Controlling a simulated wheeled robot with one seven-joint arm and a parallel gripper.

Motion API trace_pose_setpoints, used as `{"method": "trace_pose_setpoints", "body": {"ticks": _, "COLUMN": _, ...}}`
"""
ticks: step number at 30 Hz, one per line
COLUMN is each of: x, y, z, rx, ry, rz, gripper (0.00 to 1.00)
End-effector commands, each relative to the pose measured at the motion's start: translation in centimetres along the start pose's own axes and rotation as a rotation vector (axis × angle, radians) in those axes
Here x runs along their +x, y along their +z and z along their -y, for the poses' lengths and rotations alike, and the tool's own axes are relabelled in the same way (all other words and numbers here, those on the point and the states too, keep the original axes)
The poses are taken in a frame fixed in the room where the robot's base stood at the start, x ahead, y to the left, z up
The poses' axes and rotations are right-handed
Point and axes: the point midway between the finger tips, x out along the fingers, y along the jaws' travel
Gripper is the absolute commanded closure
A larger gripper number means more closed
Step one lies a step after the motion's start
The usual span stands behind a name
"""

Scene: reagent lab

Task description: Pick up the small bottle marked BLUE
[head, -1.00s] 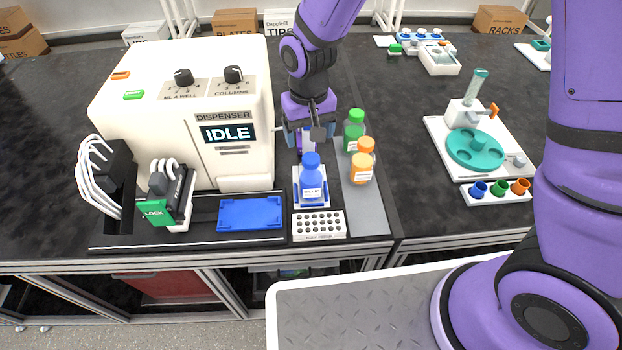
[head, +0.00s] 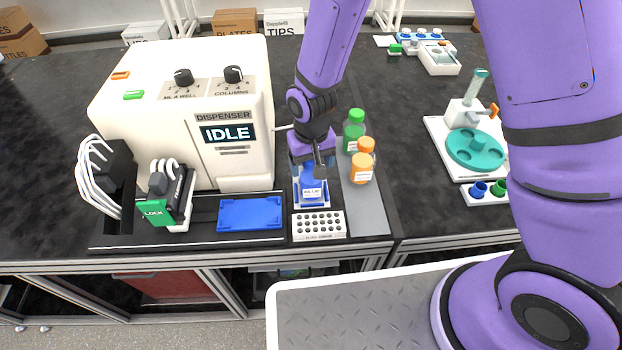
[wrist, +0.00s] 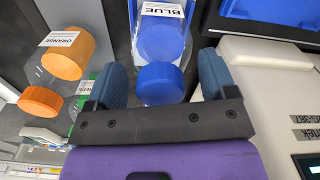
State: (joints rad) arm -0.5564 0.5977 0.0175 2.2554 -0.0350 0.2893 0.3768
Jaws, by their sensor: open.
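The small blue bottle (head: 313,190) stands on a white-and-blue holder (head: 326,205) in front of the dispenser's right side. In the wrist view the bottle (wrist: 160,45) shows a blue cap and a label reading BLUE. In the wrist view my gripper (wrist: 160,80) is open, with one blue finger on each side of the cap. Gaps show between the fingers and the cap.
The dispenser (head: 240,165) is close on the left. A white rack with holes (head: 319,236) lies in front, and a blue tray (head: 250,213) at front left.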

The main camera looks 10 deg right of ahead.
Motion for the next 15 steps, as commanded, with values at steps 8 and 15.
{"method": "trace_pose_setpoints", "body": {"ticks": 8, "x": -0.05, "y": -0.01, "z": 0.02, "rx": 0.000, "ry": 0.000, "rz": 0.000, "gripper": 0.57}}
{"method": "trace_pose_setpoints", "body": {"ticks": 15, "x": -0.06, "y": -0.02, "z": 0.02, "rx": 0.000, "ry": 0.000, "rz": -0.001, "gripper": 0.99}}
